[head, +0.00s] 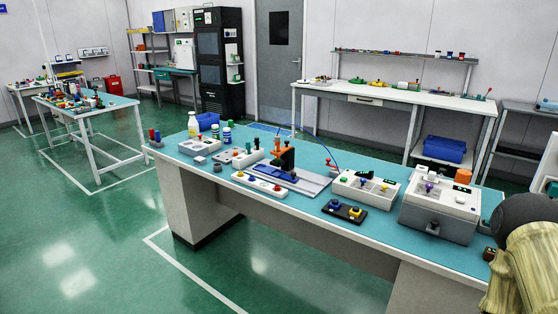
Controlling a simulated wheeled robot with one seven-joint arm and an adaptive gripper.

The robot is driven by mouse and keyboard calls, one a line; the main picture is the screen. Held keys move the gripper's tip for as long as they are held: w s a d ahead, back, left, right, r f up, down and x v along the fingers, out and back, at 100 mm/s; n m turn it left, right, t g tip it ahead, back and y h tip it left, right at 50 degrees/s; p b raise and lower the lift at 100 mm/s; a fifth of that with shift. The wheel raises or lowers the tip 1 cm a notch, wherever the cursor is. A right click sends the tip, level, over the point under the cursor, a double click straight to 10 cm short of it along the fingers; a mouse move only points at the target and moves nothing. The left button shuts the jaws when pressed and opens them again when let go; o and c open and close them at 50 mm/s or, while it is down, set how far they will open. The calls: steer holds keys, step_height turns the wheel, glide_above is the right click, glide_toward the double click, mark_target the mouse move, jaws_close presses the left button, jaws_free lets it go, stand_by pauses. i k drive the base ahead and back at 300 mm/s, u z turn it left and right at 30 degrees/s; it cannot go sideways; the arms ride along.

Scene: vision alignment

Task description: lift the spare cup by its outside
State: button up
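I cannot tell for sure which thing is the spare cup. An orange, round, cup-like piece (463,176) shows at the right end of the teal workbench (300,207), by the back of a grey box. A small dark round piece (217,167) stands near the bench's left end; it is too small to tell what it is. My gripper's fingers do not show in the head view. A dark rounded part and a beige part at the lower right edge look like my own arm, and they hide the bench's right end.
The grey box (439,212) has knobs on top. A white switch box (365,188), a black tray (344,212) with blue and yellow buttons, an orange-and-black fixture (284,154) and bottles (193,124) stand on the bench. Green floor (90,235) is clear at the left.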

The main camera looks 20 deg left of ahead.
mark_target(218, 168)
steer(key=z, duration=0.05)
steer(key=i, duration=1.05)
steer(key=u, duration=1)
steer(key=i, duration=0.75)
steer(key=u, duration=0.85)
